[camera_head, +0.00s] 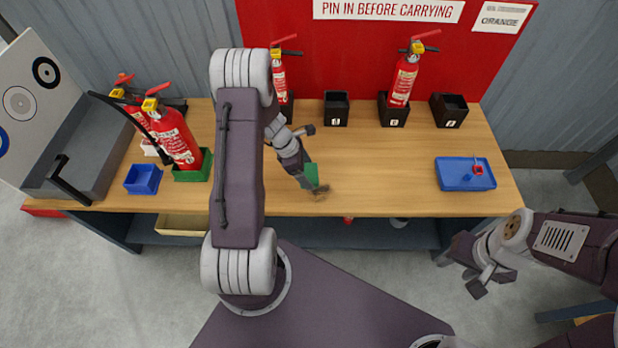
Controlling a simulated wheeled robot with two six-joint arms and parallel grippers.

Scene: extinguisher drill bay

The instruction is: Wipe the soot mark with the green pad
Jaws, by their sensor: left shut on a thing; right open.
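The green pad (311,174) is held in my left gripper (304,172), which is shut on it, low over the wooden table. The soot mark (321,192) is a dark brown smudge on the table near its front edge, just below and right of the pad. The pad's lower end is at the edge of the smudge; I cannot tell whether it touches the table. My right gripper (481,281) is open and empty, off the table's front right side.
Red extinguishers stand at the left (178,140) and along the back (403,80), some in black boxes. A blue tray (452,185) with a small red item lies at the right. A blue bin (143,180) and a grey case (85,150) are at the left. The table's middle right is clear.

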